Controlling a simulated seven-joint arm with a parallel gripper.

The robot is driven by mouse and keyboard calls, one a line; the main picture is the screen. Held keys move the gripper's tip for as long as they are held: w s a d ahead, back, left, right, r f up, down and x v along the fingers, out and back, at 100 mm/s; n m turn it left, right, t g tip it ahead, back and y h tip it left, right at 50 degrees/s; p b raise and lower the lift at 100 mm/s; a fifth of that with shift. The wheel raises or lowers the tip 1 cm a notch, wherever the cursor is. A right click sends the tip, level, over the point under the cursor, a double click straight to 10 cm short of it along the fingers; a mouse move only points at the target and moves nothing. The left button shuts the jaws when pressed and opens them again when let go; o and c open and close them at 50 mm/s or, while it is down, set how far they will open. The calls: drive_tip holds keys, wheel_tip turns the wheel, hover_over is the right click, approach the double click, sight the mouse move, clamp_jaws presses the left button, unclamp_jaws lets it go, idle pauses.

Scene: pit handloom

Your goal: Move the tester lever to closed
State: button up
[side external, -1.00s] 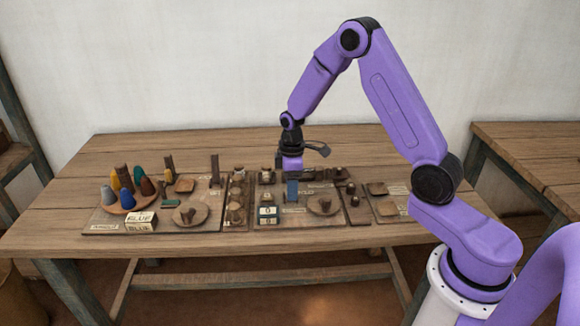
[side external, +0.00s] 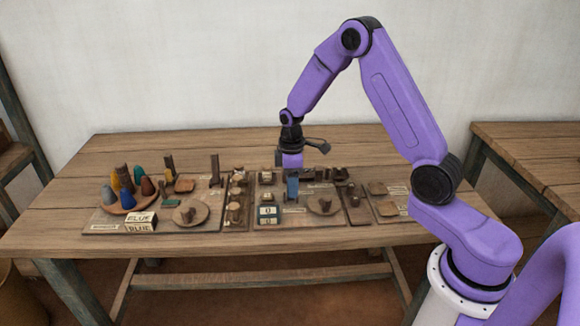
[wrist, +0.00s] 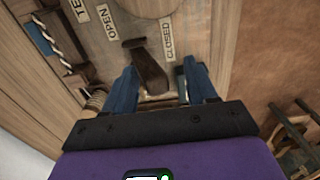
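The tester lever (wrist: 150,68) is a dark brown wooden handle on a panel in the wrist view. It lies between the two blue fingers of my gripper (wrist: 160,68), with visible space on both sides. My gripper is open. An OPEN label (wrist: 107,22) is left of the lever and a CLOSED label (wrist: 167,40) is just right of it. In the side view my gripper (side external: 292,188) is low over the middle panel, and the lever cannot be made out there.
A tray of coloured cones (side external: 128,200) stands on the left of the table. A round wooden disc (side external: 323,205) with a knob lies just right of my gripper. Counter-like blocks (side external: 267,214) stand to its front left. The back of the table (side external: 220,145) is clear.

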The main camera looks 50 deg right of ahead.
drive_tip(key=shift+w+r, duration=0.1)
drive_tip(key=shift+r, duration=2.75)
drive_tip(key=shift+a+r, duration=0.15)
drive_tip(key=shift+a, duration=0.1)
drive_tip(key=s+a+r+n, duration=0.1)
drive_tip(key=s+a+r, duration=0.2)
drive_tip(key=s+a, duration=0.3)
drive_tip(key=s+a+r+n, duration=0.1)
drive_tip(key=s+a+r, duration=0.2)
drive_tip(key=s+a, duration=0.35)
drive_tip(key=s+d+r, duration=0.1)
drive_tip(key=s, duration=0.9)
drive_tip(key=s+d+r+n, duration=0.1)
drive_tip(key=s, duration=0.9)
drive_tip(key=shift+d+r+n, duration=0.15)
drive_tip(key=shift+d+n, duration=0.15)
